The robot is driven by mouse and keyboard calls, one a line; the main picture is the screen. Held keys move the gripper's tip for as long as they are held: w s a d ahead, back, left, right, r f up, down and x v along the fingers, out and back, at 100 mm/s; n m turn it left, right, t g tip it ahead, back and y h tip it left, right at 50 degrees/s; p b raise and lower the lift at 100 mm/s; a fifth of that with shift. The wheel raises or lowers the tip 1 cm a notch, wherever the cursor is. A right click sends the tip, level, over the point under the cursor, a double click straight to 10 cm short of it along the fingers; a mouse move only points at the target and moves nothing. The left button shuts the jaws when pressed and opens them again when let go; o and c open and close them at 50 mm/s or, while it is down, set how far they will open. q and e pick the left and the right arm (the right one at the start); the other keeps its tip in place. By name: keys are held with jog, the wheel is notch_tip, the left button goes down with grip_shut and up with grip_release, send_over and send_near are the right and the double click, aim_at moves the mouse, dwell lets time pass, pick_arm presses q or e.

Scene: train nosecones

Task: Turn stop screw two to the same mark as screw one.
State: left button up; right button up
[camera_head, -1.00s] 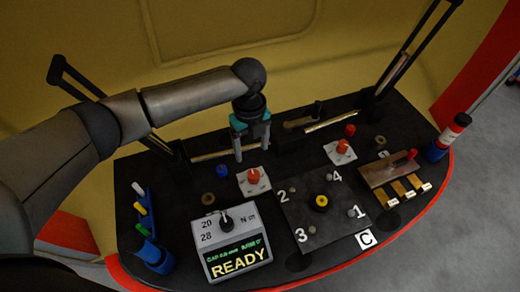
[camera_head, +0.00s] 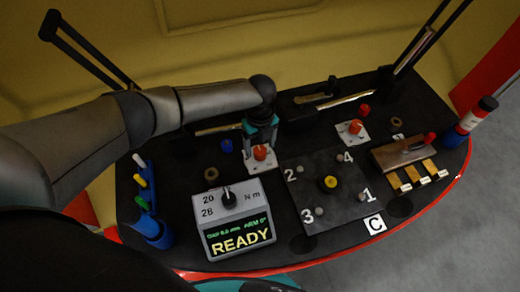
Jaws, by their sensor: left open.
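Two white plates each carry a red stop screw knob. The left screw (camera_head: 260,153) is on the left plate (camera_head: 262,168). The right screw (camera_head: 355,127) is on the right plate (camera_head: 346,135). My right gripper is not in view.
A grey box (camera_head: 235,220) with a dial and a READY display stands in front of the left plate. A dark plate (camera_head: 325,205) marked 1 to 4 with a yellow knob lies to its right. A blue knob (camera_head: 226,146) and another red knob (camera_head: 364,110) stand near the plates.

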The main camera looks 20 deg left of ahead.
pick_arm(q)
jog(key=shift+f, duration=0.6)
grip_shut()
